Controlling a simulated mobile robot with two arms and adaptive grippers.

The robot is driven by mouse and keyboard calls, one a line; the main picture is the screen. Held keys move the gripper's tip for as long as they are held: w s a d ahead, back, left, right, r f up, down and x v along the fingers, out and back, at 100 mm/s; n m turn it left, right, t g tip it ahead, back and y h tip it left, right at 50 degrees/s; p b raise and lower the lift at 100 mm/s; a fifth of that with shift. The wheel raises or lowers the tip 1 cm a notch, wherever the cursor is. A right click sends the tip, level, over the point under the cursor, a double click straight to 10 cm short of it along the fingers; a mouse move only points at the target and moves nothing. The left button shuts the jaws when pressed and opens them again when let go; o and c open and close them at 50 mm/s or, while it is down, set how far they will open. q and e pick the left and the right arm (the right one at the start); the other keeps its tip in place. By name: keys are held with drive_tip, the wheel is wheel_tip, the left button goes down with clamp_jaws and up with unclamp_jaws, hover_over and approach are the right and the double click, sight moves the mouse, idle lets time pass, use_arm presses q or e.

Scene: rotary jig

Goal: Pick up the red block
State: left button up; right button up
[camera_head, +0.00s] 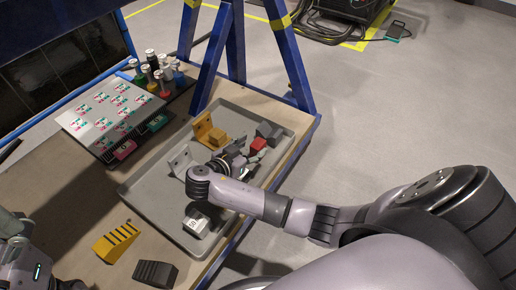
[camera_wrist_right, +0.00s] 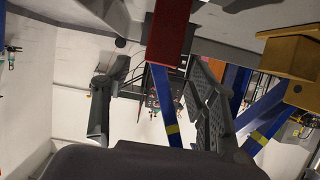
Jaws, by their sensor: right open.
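The red block (camera_head: 259,145) sits on the grey tray (camera_head: 150,203), toward its far right part, beside a dark grey block. My right gripper (camera_head: 246,155) is low over the tray, just left of the red block, with its fingers toward it. In the right wrist view the red block (camera_wrist_right: 168,32) is at the top, lined up between the two spread fingers of the open gripper (camera_wrist_right: 160,75). I cannot tell whether the fingers reach around it; no grip shows. Only part of my left arm shows at the left edge; its gripper does not show.
On the tray are a yellow bracket with a block (camera_head: 212,133), a grey bracket (camera_head: 182,160), a dark grey block (camera_head: 268,130) and a grey-white part (camera_head: 196,222). Yellow (camera_head: 116,241) and black (camera_head: 155,273) ribbed parts lie on the table. Blue posts (camera_head: 216,55) stand behind.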

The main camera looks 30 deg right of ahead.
sight(258, 144)
drive_tip(key=b+x, duration=0.2)
drive_tip(key=x, duration=0.2)
drive_tip(key=shift+d+f, duration=0.1)
drive_tip(key=shift+d, duration=0.15)
clamp_jaws()
idle(0.4)
